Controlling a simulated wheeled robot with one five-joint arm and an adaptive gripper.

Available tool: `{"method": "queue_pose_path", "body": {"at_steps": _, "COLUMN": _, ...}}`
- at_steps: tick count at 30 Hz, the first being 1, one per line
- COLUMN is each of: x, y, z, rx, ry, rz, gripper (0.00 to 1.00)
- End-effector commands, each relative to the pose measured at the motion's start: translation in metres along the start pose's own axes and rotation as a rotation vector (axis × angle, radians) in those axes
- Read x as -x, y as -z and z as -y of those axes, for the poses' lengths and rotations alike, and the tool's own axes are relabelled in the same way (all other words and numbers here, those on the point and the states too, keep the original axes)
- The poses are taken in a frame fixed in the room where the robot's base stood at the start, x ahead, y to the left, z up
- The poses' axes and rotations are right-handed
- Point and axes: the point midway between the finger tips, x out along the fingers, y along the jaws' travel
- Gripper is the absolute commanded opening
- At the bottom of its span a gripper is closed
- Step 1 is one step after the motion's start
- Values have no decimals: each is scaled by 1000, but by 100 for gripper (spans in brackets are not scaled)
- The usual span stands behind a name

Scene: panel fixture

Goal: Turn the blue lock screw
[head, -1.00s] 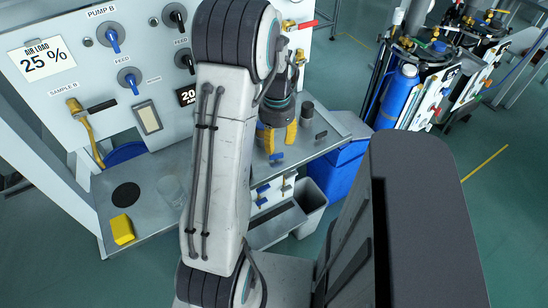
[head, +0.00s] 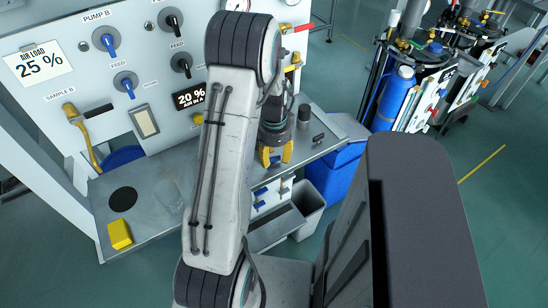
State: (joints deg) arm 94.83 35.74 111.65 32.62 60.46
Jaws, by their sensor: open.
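My gripper (head: 276,158) points down at the front edge of the grey bench, right of my white arm link. Its two yellow fingers are apart. A small blue piece, which may be the blue lock screw (head: 275,159), shows between the fingertips and is mostly covered by them. I cannot tell whether the fingers touch it. Small blue handles (head: 260,191) also show on the white front below the bench edge, partly behind my arm.
The panel (head: 60,88) behind the bench carries blue and black knobs. A yellow block (head: 120,234) and a clear cup (head: 169,194) stand on the bench (head: 150,228) at left. A blue bin (head: 335,178), a grey bin (head: 309,201) and a blue cylinder (head: 393,98) are at right.

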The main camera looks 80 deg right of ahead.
Motion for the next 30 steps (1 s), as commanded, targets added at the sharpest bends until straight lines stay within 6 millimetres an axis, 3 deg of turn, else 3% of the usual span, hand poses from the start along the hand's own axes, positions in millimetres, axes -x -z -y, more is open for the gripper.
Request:
{"method": "queue_pose_path", "body": {"at_steps": 6, "x": -11, "y": 0, "z": 0, "rx": 1, "ry": 0, "rz": 0, "gripper": 41}}
{"method": "queue_pose_path", "body": {"at_steps": 16, "x": -12, "y": 0, "z": 0, "rx": 1, "ry": 0, "rz": 0, "gripper": 42}}
{"method": "queue_pose_path", "body": {"at_steps": 30, "x": -12, "y": 0, "z": 0, "rx": 1, "ry": 0, "rz": 0, "gripper": 0}}
